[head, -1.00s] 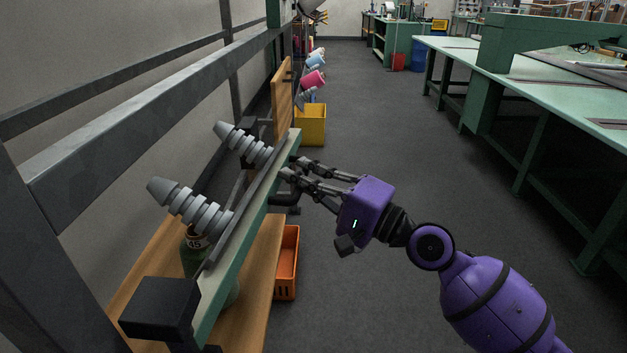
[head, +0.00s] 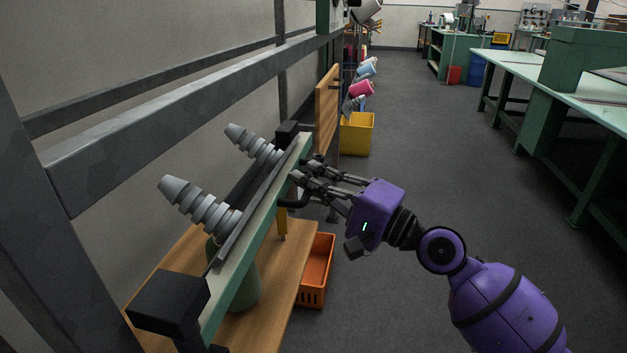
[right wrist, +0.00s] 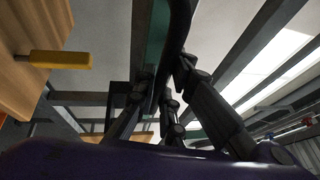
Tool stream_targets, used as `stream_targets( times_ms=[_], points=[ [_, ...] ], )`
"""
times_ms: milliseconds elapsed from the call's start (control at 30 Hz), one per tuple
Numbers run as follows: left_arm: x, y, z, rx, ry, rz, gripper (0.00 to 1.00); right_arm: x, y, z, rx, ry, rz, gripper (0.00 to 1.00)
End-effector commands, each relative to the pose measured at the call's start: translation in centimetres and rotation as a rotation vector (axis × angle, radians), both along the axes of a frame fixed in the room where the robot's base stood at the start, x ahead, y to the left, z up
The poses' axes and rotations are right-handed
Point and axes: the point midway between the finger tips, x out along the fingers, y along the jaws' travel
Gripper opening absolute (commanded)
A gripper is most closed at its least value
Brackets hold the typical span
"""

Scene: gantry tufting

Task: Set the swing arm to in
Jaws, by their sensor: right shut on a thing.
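The swing arm (head: 240,270) is a long green bar with two grey stepped cones (head: 200,207) on its top. It runs along the rack at the left in the head view. A black handle (head: 292,203) sticks out from its side facing the aisle. My right gripper (head: 303,172) is shut on this handle. In the right wrist view the dark handle (right wrist: 180,25) comes down between the fingers (right wrist: 170,105), with the green bar (right wrist: 158,35) just behind it. The fingers partly hide the handle. My left gripper is not in view.
A wooden shelf (head: 275,285) and a green rounded object (head: 243,290) lie below the bar. An orange crate (head: 316,270) stands beside the shelf, a yellow bin (head: 357,134) farther back. Grey rack beams (head: 190,105) run at left. The aisle floor (head: 430,150) is clear.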

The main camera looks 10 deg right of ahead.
Motion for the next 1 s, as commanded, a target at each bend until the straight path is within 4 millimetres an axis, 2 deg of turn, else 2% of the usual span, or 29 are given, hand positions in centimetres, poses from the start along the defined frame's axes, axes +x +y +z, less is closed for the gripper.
stream_targets(
  times_ms=[133, 167, 300, 733, 1000],
  points=[
    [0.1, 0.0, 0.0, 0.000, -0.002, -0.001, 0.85, -0.1, 0.3, -0.2, 0.002, 0.007, 0.009, 0.00],
    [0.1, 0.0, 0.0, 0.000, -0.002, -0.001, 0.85, -0.1, 0.3, -0.2, 0.003, 0.006, 0.008, 0.14],
    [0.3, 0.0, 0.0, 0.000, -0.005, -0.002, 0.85, -0.1, 0.3, -0.1, 0.002, 0.004, 0.006, 0.29],
    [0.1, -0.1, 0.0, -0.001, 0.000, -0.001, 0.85, -0.4, -0.3, -0.1, 0.002, 0.002, 0.002, 0.29],
    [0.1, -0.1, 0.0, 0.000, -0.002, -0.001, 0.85, -3.8, -3.9, -1.1, 0.003, 0.006, 0.000, 0.29]
  ],
)
